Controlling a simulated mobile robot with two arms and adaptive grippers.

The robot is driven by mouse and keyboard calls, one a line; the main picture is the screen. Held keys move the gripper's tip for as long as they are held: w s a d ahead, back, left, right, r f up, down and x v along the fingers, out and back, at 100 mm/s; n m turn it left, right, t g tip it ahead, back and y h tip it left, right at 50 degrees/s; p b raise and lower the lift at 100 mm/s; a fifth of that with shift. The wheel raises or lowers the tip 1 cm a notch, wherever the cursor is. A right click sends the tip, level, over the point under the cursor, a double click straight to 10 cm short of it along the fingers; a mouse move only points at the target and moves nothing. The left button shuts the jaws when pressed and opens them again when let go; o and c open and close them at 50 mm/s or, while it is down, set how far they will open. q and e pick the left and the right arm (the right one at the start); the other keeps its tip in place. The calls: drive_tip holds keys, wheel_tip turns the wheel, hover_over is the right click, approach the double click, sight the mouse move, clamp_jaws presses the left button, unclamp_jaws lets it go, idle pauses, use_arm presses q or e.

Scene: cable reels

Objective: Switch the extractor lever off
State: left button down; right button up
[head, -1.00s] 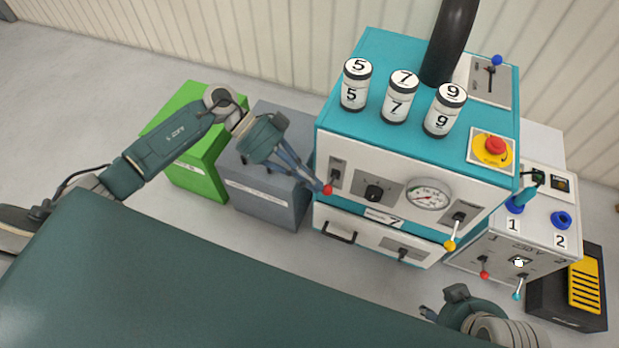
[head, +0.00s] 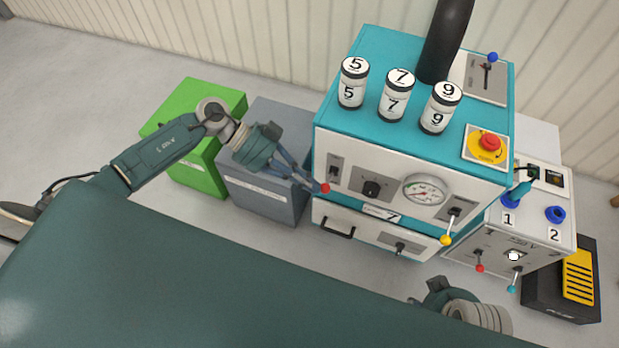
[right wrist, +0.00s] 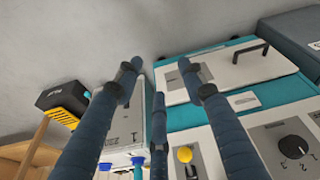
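The teal and white machine (head: 400,150) carries several levers, and their labels are too small to read, so I cannot tell which is the extractor lever. A red-knobbed lever (head: 325,188) is at the left of its front, a yellow-knobbed lever (head: 447,239) at the right, hanging down. A blue-knobbed lever (head: 492,58) stands on top beside the black duct. My left gripper (head: 317,188) has its fingertips at the red knob; whether they grip it is unclear. My right gripper (head: 416,302) is low in front of the machine; in the right wrist view (right wrist: 158,75) its fingers are spread and empty.
Three numbered canisters (head: 397,95) and a red stop button (head: 490,142) are on top. A side box (head: 525,235) has red and teal levers. Green (head: 200,130) and grey (head: 265,195) bins stand left; a black and yellow case (head: 555,295) stands right. A drawer (head: 370,232) is below.

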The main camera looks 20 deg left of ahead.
use_arm(q)
drive_tip(key=f+m+t, duration=0.1)
drive_tip(key=s+f+m+t+p, duration=0.1)
drive_tip(key=f+t, duration=0.1)
drive_tip(key=shift+f, duration=0.25)
use_arm(e)
wheel_tip(320, 180, down, 5)
drive_tip(key=shift+r, duration=0.1)
